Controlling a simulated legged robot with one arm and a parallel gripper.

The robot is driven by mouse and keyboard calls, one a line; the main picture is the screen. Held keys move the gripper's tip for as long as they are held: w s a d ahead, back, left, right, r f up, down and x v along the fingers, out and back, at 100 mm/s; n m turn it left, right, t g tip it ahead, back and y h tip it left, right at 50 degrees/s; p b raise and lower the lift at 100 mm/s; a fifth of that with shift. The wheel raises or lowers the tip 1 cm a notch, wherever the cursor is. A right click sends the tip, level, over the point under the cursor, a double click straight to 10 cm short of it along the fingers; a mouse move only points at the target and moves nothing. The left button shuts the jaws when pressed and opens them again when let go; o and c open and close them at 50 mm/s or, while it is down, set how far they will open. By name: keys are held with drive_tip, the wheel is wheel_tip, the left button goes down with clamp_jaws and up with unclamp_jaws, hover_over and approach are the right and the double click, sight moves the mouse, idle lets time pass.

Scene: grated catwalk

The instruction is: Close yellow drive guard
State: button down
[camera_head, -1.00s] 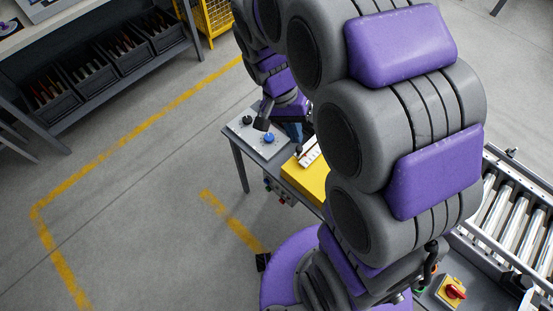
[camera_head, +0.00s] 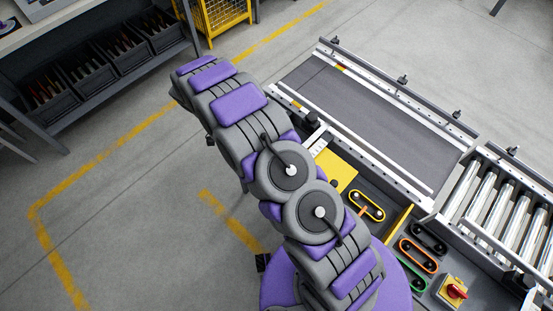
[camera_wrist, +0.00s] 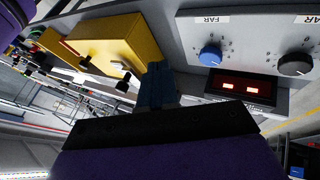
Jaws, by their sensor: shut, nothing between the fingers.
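The yellow drive guard (camera_head: 337,173) shows only in part in the head view, beside the conveyor and partly behind my arm. Exposed belt loops lie next to it, a yellow one (camera_head: 367,206) nearest. In the wrist view a yellow box-like cover (camera_wrist: 115,40), apparently the guard, is at upper left with dark knobs or fittings along its near edge. My gripper (camera_wrist: 158,80) points at the gap between this cover and a grey control panel. Its fingers look together and empty. I cannot tell whether they touch anything. My gripper is hidden in the head view.
The grey control panel (camera_wrist: 250,60) has a blue knob (camera_wrist: 210,56), a black knob (camera_wrist: 295,65) and a red display. A belt conveyor (camera_head: 360,110) and rollers (camera_head: 500,215) lie to the right. A red switch (camera_head: 455,291) is at lower right. Floor at left is clear.

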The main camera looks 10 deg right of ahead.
drive_tip(key=b+x, duration=0.2)
drive_tip(key=x, duration=0.9)
drive_tip(key=shift+w+a+f, duration=0.15)
drive_tip(key=shift+a+f, duration=0.05)
drive_tip(key=shift+f, duration=0.05)
drive_tip(key=shift+s+d+r, duration=0.25)
drive_tip(key=shift+s+d, duration=0.5)
drive_tip(key=shift+s, duration=0.25)
drive_tip(key=shift+s+d+b, duration=0.3)
drive_tip(key=shift+s, duration=0.15)
